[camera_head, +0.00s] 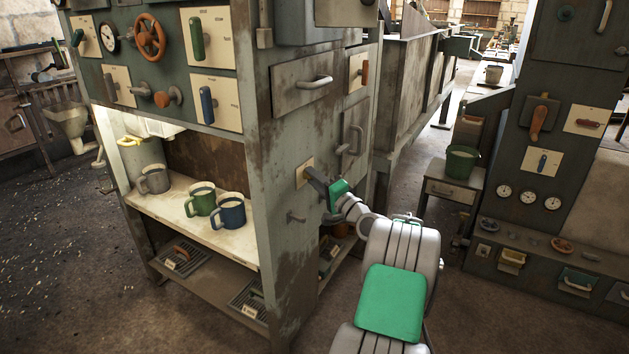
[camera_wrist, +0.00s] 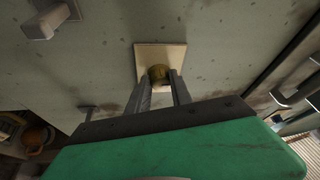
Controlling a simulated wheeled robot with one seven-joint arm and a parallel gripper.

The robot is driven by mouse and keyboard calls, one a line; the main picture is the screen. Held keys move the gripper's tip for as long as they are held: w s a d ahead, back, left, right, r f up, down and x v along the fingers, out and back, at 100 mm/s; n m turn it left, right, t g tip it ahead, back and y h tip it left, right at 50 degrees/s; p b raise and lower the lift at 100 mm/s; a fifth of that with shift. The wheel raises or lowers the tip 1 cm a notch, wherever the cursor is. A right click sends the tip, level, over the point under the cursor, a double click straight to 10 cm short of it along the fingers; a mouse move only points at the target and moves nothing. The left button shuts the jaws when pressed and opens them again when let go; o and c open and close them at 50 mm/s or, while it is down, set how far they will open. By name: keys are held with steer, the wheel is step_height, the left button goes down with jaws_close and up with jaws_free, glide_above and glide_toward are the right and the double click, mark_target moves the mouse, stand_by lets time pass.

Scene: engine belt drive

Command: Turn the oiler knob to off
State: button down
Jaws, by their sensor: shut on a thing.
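The knob (camera_wrist: 158,72) is small, round and brass-coloured, on a square cream plate (camera_wrist: 148,56) fixed to the cabinet's side wall. My gripper (camera_wrist: 164,82) reaches the plate, and its two fingers are closed on the knob, one on each side. In the head view my gripper (camera_head: 308,178) meets the same plate (camera_head: 303,168) on the side wall, and its fingers hide the knob. I cannot read any marking on the plate, so the knob's setting is not clear.
A drawer handle (camera_head: 315,82) and a tall door handle (camera_head: 352,140) stick out above and right of the plate. A small peg (camera_head: 296,218) juts out below it. Mugs (camera_head: 231,210) stand on the open shelf to the left.

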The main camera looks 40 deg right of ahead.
steer(key=c, duration=1.1)
jaws_free()
steer(key=shift+c, duration=0.2)
steer(key=s+f, duration=0.1)
steer(key=s, duration=0.6)
steer(key=shift+s+a+p, duration=0.15)
steer(key=shift+s+p, duration=0.25)
steer(key=shift+p, duration=0.05)
